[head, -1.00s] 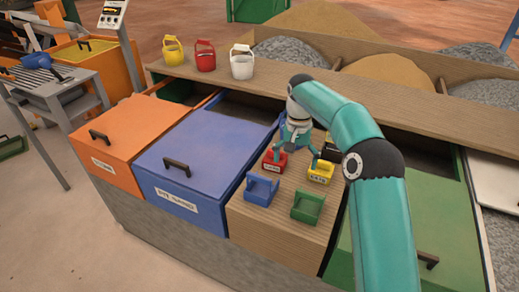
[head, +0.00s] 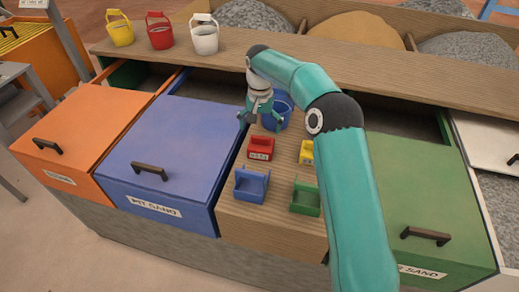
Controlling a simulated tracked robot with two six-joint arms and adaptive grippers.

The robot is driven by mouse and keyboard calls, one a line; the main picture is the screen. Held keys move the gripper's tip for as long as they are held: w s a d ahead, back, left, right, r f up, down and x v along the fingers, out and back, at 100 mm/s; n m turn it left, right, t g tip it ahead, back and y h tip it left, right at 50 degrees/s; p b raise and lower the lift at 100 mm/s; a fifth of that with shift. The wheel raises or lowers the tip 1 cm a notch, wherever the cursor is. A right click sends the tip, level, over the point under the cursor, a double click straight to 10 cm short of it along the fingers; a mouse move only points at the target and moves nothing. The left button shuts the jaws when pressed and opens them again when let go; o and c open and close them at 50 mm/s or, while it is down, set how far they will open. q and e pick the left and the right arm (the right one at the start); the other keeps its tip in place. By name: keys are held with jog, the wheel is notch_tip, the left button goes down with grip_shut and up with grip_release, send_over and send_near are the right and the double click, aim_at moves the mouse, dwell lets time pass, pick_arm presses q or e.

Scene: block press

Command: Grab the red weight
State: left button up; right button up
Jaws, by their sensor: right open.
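The red weight (head: 261,150), a small open-topped block with a white label on its front, sits on the wooden surface between the blue and green drawers. A yellow weight (head: 306,152) is to its right, partly hidden by my arm. A blue tray-like block (head: 251,185) and a green one (head: 305,198) are nearer the front. My right gripper (head: 260,119) is open and points down, just beyond the red weight in the picture and apart from it. Its fingers partly cover a blue bucket (head: 283,106). My left gripper is not in view.
Yellow (head: 120,32), red (head: 159,36) and white (head: 205,40) buckets stand on the rear wooden ledge (head: 330,58). Orange (head: 85,130), blue (head: 180,150) and green (head: 415,195) drawers have raised handles. My right arm covers much of the right side.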

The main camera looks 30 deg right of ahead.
aim_at(261, 143)
jog(key=shift+s+f+p, duration=0.2)
jog(key=shift+f+p, duration=0.1)
jog(key=shift+f, duration=3.5)
jog(key=c, duration=1.4)
jog(key=shift+r, duration=0.1)
jog(key=shift+c, duration=1.1)
jog(key=shift+r, duration=0.15)
